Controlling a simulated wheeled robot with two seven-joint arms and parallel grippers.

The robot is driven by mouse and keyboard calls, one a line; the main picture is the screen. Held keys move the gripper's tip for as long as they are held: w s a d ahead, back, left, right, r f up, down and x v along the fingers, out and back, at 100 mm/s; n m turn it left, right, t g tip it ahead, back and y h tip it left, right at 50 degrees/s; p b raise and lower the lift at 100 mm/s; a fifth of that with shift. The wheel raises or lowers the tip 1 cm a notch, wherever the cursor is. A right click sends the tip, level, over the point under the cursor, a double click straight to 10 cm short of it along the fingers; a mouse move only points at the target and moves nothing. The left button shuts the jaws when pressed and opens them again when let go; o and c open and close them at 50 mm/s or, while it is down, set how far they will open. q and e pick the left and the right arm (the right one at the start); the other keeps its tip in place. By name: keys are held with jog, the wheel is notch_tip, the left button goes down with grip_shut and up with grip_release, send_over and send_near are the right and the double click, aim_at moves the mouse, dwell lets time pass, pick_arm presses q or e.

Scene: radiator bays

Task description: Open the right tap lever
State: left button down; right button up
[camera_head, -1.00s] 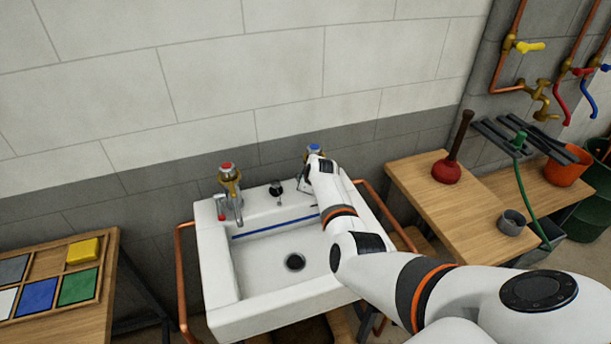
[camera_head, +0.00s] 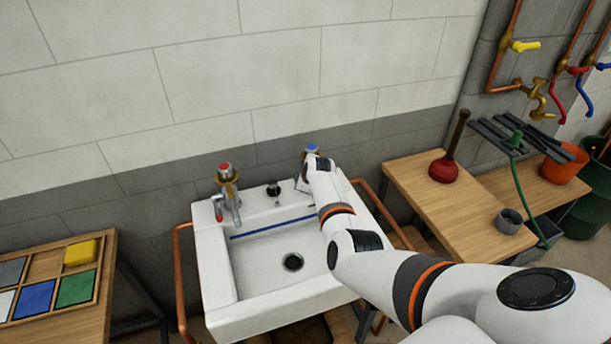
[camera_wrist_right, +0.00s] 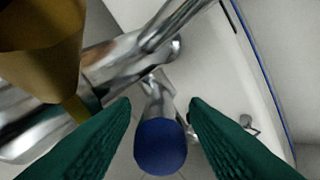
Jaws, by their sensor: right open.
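The right tap (camera_head: 311,149), with a blue cap, stands at the back right corner of the white sink (camera_head: 222,290). My right arm reaches over the sink to this tap and hides most of it in the head view. In the right wrist view, the tap's chrome lever with a blue end (camera_wrist_right: 160,146) lies between the green fingers of my right gripper (camera_wrist_right: 158,106). The gripper is open, with a gap visible on both sides of the lever. The chrome spout (camera_wrist_right: 140,60) and a brass part (camera_wrist_right: 42,45) are close by. My left gripper is out of view.
The left tap (camera_head: 227,185), with a red cap, stands on the sink's back left. A black plug (camera_head: 273,189) sits between the taps. Copper pipes (camera_head: 180,270) flank the sink. A wooden bench (camera_head: 420,185) with a red plunger (camera_head: 445,167) is at the right.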

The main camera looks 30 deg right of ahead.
jog(key=shift+s+a+r, duration=0.1)
jog(key=shift+s+r, duration=0.15)
jog(key=p+v, duration=0.1)
jog(key=v, duration=1)
jog(key=shift+p, duration=0.3)
